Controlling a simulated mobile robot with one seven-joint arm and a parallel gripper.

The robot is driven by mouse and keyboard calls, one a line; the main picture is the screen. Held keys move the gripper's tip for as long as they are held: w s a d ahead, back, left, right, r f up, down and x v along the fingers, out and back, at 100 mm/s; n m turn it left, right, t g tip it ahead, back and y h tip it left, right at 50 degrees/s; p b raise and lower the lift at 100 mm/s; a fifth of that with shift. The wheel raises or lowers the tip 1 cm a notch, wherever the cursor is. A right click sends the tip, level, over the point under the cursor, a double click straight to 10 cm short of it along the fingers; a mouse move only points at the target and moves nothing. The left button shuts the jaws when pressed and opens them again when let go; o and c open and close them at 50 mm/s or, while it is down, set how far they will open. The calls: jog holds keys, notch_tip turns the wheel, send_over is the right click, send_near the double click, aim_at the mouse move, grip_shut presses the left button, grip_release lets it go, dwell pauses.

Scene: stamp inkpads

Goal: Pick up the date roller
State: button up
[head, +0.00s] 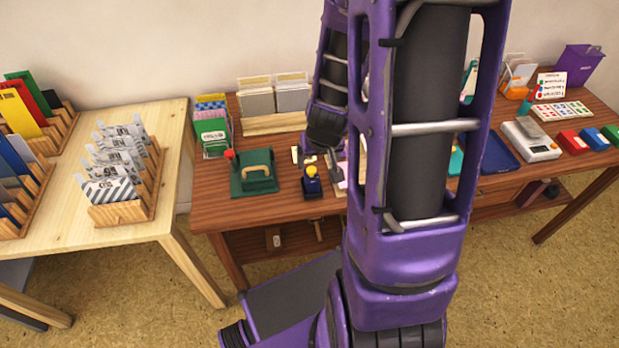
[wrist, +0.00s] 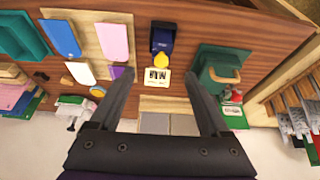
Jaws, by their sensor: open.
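A small dark blue device with a yellow knob, which I take for the date roller (head: 312,186), stands on the brown desk left of centre. It also shows in the wrist view (wrist: 161,40), beyond my fingertips and roughly between their lines. My gripper (wrist: 156,82) is open and empty, with its two dark fingers spread apart. In the head view my gripper (head: 334,160) is just right of the device, partly hidden by my arm. A cream card with black print (wrist: 156,76) shows between the fingers in the wrist view.
A green pad with a wooden handle (head: 257,170) and a red-topped item stand left of the device. Pink (wrist: 113,41) and blue (wrist: 64,38) pads lie on a light board on its other side. The desk's front edge (head: 270,222) is close by.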

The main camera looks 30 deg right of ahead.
aim_at(312, 174)
jog(key=b+x, duration=0.1)
jog(key=x, duration=1.1)
jog(key=shift+w+a+f, duration=0.1)
jog(key=shift+w+f, duration=0.05)
jog(key=shift+w, duration=0.05)
jog(key=shift+c, duration=0.2)
grip_shut()
